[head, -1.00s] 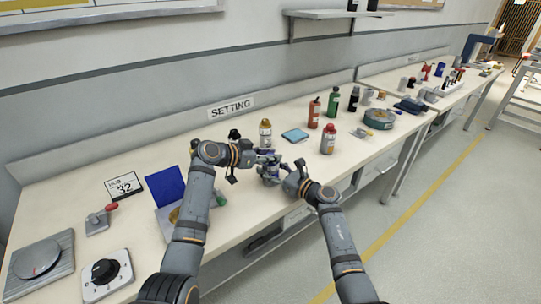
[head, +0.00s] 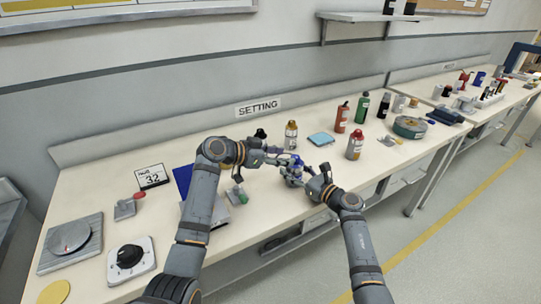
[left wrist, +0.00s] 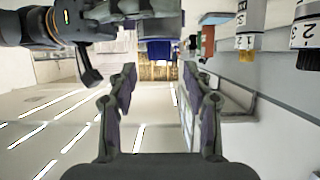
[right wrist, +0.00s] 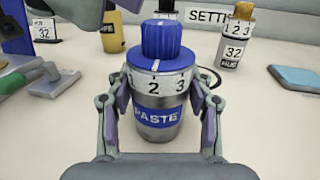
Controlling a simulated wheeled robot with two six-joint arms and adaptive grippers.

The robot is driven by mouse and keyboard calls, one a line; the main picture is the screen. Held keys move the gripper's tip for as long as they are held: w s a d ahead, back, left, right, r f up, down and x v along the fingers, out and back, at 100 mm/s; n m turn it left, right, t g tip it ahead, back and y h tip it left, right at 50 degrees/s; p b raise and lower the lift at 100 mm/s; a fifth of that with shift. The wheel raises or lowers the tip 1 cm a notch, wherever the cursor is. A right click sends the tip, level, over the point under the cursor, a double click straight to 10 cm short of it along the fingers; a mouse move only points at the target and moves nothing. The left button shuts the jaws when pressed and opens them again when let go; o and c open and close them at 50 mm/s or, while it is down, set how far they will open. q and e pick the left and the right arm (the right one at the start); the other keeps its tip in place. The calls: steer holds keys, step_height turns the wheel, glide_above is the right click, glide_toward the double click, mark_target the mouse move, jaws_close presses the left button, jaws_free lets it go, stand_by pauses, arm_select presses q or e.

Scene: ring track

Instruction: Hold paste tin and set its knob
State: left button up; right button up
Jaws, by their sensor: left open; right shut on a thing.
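The paste tin (right wrist: 158,118) is silver with a blue PASTE label, a white ring numbered 1, 2, 3, and a ribbed blue knob (right wrist: 161,40) on top. In the right wrist view it stands upright between my right gripper's fingers (right wrist: 160,80), with the 2 facing that camera. In the head view the tin (head: 292,178) is small and partly covered by my grippers. My right gripper (head: 306,181) is shut on its body. My left gripper (head: 280,158) is open at the left of the knob; contact cannot be told. Its spread fingers (left wrist: 158,80) show empty in the left wrist view.
A card reading 32 (head: 151,176), a dial box (head: 131,259) and a blue board (head: 183,180) are at the left. Bare table (head: 300,220) lies in front.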

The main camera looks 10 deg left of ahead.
arm_select(q)
steer(key=v, duration=0.6)
steer(key=shift+s+a, duration=0.1)
steer(key=shift+a, duration=0.05)
stand_by(1.1)
arm_select(e)
steer(key=o, duration=1.3)
steer(key=shift+o, duration=0.2)
steer(key=shift+s+d, duration=0.1)
